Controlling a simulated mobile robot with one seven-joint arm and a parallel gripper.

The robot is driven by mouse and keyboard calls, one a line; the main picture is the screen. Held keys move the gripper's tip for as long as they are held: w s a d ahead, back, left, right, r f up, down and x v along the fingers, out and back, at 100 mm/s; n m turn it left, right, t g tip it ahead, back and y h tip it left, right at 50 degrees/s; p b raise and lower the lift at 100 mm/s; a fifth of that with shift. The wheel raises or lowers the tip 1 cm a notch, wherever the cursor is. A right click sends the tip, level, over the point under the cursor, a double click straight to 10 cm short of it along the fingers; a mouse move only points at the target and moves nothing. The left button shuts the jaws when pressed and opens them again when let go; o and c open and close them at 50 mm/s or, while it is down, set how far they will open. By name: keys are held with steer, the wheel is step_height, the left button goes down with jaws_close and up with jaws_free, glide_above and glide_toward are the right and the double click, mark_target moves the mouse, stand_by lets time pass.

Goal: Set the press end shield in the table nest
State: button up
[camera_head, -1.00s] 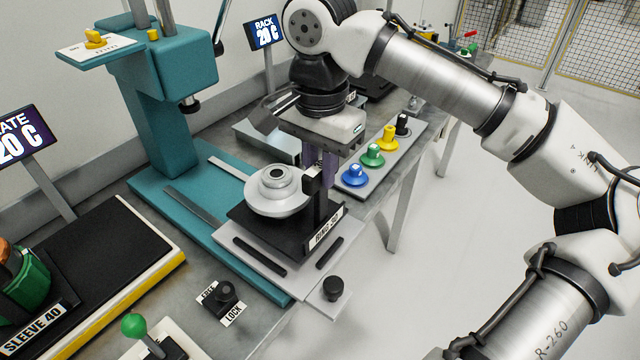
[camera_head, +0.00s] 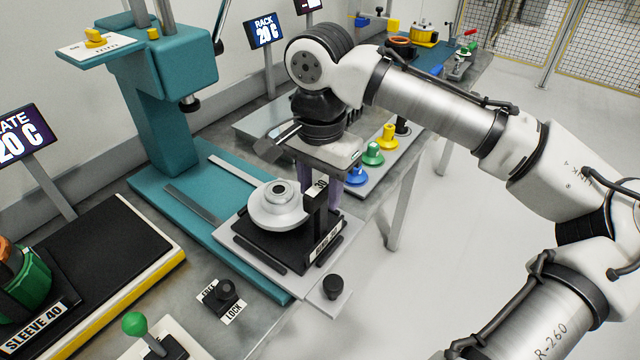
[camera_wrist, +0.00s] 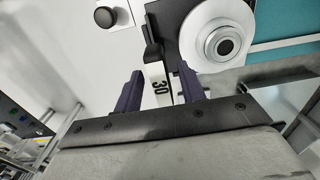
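The silver, round, stepped end shield (camera_head: 278,206) lies flat on a black carrier block (camera_head: 268,244); both also show in the wrist view, the shield at upper right (camera_wrist: 217,38). An upright black handle (camera_head: 314,206) with a white "30" label rises from the carrier's right side. The carrier rests on the light grey nest plate (camera_head: 228,236), between dark guide strips. My gripper (camera_head: 331,187) is just behind the handle, its purple fingers spread. In the wrist view the fingers (camera_wrist: 159,76) stand apart on either side of the handle, which appears ungripped.
A teal press (camera_head: 165,120) stands behind left. Blue, green and yellow knobbed parts (camera_head: 373,153) are in a row behind my gripper. A black knob (camera_head: 332,287) and a lock switch (camera_head: 224,293) sit in front. Free floor lies to the right.

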step_height(320, 180, up, 12)
steer(key=shift+b, duration=0.45)
